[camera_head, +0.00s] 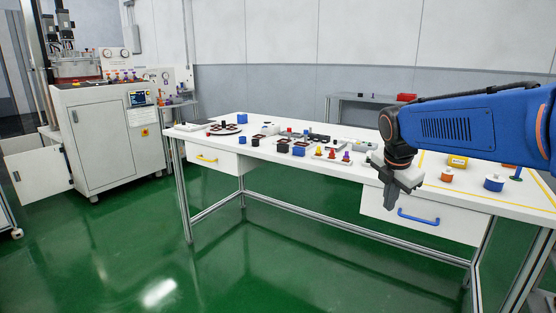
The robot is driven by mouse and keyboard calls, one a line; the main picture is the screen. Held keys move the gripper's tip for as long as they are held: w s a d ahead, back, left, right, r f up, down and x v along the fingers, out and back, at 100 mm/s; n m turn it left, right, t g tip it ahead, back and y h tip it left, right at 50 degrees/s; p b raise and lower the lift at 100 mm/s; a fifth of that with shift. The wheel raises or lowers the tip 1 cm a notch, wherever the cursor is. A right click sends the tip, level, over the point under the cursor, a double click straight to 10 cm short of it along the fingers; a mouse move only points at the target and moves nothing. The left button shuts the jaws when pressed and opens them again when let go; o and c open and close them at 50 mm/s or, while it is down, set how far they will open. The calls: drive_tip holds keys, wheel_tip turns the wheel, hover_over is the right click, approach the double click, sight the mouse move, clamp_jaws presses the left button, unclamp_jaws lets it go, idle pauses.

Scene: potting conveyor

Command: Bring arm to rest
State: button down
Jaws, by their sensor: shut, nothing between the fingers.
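My blue arm reaches in from the right edge of the head view. My gripper (392,200) hangs from its dark wrist, pointing down, with the fingers shut and nothing held. It shows in front of the long white workbench (225,157), over the area just left of the blue-handled drawer (425,217). How far it is from the bench edge I cannot tell. The arm hides part of the bench's right half.
Small parts, including a blue block (299,149), stand along the bench. An orange-topped piece (447,174) and a blue-banded piece (494,183) stand at right. A white machine cabinet (110,139) stands at left. The green floor (240,260) in front is clear.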

drive_tip(key=s+a+f+m, duration=0.1)
drive_tip(key=s+f+m, duration=0.2)
drive_tip(key=s+m, duration=0.4)
drive_tip(key=s+a+f+m+y, duration=0.1)
drive_tip(key=s+f+m, duration=0.3)
drive_tip(key=s+m, duration=0.4)
drive_tip(key=s+a+f+m+t+y, duration=0.1)
drive_tip(key=s+f+m, duration=0.2)
drive_tip(key=s+m, duration=0.5)
drive_tip(key=shift+s+f, duration=0.35)
drive_tip(key=shift+s, duration=2.25)
